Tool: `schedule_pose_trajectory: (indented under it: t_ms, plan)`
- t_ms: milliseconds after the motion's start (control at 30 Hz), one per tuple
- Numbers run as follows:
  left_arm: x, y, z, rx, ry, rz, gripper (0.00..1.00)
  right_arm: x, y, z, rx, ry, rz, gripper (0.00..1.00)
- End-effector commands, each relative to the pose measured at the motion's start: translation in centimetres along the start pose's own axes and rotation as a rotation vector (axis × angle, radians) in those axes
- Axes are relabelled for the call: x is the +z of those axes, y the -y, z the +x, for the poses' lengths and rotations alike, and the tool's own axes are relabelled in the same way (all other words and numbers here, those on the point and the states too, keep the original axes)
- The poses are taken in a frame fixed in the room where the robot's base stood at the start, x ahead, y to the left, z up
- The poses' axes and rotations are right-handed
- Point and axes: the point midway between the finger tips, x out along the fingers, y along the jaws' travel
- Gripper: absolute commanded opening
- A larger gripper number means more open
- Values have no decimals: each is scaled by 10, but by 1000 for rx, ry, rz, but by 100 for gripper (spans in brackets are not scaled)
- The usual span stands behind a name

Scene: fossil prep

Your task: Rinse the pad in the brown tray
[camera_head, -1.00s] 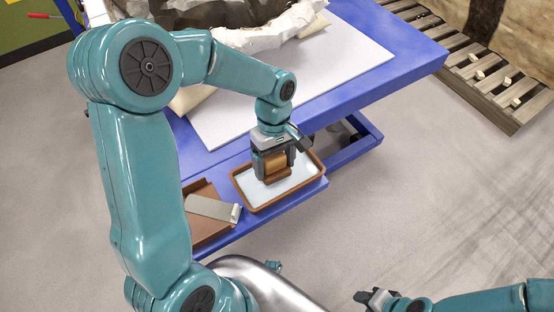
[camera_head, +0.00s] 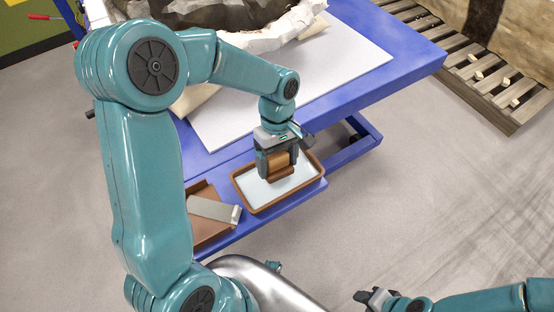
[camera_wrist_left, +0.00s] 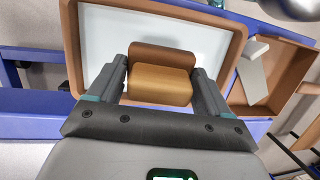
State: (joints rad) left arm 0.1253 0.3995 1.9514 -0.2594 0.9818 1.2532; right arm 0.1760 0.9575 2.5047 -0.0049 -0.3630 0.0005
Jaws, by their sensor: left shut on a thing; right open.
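The brown tray (camera_head: 243,196) has a brown rim and a pale, flat, liquid-like inside, and rests on a low blue shelf. My left gripper (camera_head: 279,166) is over the tray, pointing down, shut on the pad's tan block (camera_head: 278,160). A darker brown pad part (camera_head: 281,174) shows beneath the block. In the left wrist view the block (camera_wrist_left: 159,85) sits between the two fingers, in front of the pale tray inside (camera_wrist_left: 105,40). I cannot tell whether the pad touches the surface. My right gripper (camera_head: 374,297) is open and empty at the bottom, away from the tray.
A second brown tray (camera_head: 203,190) with a grey flat tool (camera_head: 212,209) stands just left of the tray. Behind is a blue table (camera_head: 409,55) with a white sheet (camera_head: 335,75) and a wrapped fossil block (camera_head: 260,35). Grey floor at the right is clear.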

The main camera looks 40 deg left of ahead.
Motion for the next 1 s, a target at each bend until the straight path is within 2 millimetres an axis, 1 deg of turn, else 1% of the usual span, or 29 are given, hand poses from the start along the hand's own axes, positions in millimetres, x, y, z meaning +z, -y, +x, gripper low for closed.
schedule_pose_trajectory:
  t_ms: [33,100,500,1000]
  plan:
    - [2,1,-9,1,0,0,55,0,3,-7,0,0,0,43]
    - [3,2,-15,1,0,0,55,0,4,-12,0,0,0,43]
    - [10,6,-47,1,0,1,55,1,14,-37,0,0,0,43]
    - [10,6,-46,1,0,0,55,1,13,-36,0,0,0,43]
